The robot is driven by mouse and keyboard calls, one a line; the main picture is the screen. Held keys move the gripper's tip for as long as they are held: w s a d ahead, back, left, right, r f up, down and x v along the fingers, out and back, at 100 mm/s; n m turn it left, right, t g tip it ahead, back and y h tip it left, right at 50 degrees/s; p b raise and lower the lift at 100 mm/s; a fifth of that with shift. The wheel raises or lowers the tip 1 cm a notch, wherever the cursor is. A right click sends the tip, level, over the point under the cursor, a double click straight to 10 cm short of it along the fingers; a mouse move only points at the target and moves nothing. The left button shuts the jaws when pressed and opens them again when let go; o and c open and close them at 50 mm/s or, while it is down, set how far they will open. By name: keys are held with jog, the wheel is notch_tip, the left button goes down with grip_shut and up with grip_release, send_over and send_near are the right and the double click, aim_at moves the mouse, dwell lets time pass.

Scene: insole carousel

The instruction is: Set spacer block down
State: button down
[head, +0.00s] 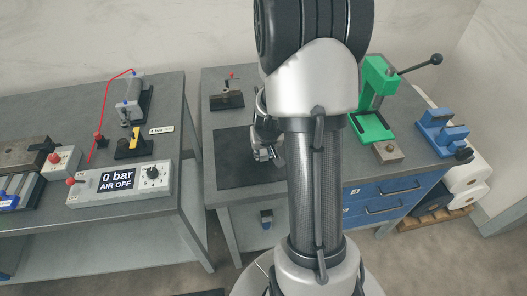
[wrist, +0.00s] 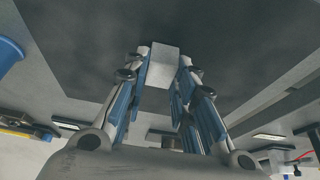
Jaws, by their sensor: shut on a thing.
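My gripper (wrist: 162,82) is shut on a small light-grey spacer block (wrist: 163,62) in the wrist view, with a finger on each side of it. Beyond the block lies a dark mat (wrist: 230,45). In the head view my gripper (head: 266,155) is over the dark mat (head: 232,165) on the right-hand bench, partly hidden by my arm. The block cannot be made out clearly there. Whether it touches the mat cannot be told.
A green press (head: 372,100) with a black lever and a blue fixture (head: 440,133) stand to the right on the bench. A small dark fixture (head: 228,97) stands behind the mat. The left bench holds a control box (head: 120,184) reading "0 bar AIR OFF". The mat's left part is clear.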

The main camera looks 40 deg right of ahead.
jog(key=shift+f, duration=0.1)
jog(key=c, duration=1.3)
grip_release()
